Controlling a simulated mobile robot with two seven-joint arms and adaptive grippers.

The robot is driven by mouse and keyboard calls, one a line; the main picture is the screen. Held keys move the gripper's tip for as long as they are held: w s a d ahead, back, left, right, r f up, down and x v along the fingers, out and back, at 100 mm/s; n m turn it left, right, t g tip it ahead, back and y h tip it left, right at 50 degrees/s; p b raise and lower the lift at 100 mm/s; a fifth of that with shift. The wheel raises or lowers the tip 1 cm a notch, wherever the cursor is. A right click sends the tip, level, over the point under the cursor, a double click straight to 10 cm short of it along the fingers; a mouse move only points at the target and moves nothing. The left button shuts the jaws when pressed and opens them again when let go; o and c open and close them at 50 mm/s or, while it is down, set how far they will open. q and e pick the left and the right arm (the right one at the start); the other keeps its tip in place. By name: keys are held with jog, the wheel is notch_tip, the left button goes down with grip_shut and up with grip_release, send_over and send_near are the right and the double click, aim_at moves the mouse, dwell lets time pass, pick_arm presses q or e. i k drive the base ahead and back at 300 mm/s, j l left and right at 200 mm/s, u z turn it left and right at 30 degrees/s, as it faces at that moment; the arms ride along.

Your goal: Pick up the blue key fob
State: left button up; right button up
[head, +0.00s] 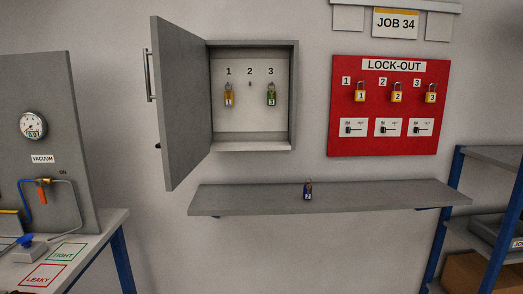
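The blue key fob (308,193) is on the grey shelf (390,196) below the wall cabinet, near the middle of the shelf. It appears upright and carries a small label, too small to read with certainty. Neither of my grippers shows in the head view.
The cabinet (252,145) has its door (180,105) open to the left; a yellow fob (228,94) and a green fob (271,95) hang inside, hook 2 empty. A red lock-out board (390,143) holds three padlocks. A bench (105,222) stands left, a rack (490,155) right.

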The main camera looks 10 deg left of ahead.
aim_at(307, 188)
jog(key=i+j+z, duration=0.1)
jog(key=j, duration=0.95)
jog(key=j+z, duration=0.1)
jog(key=j, duration=0.9)
jog(key=i, duration=0.05)
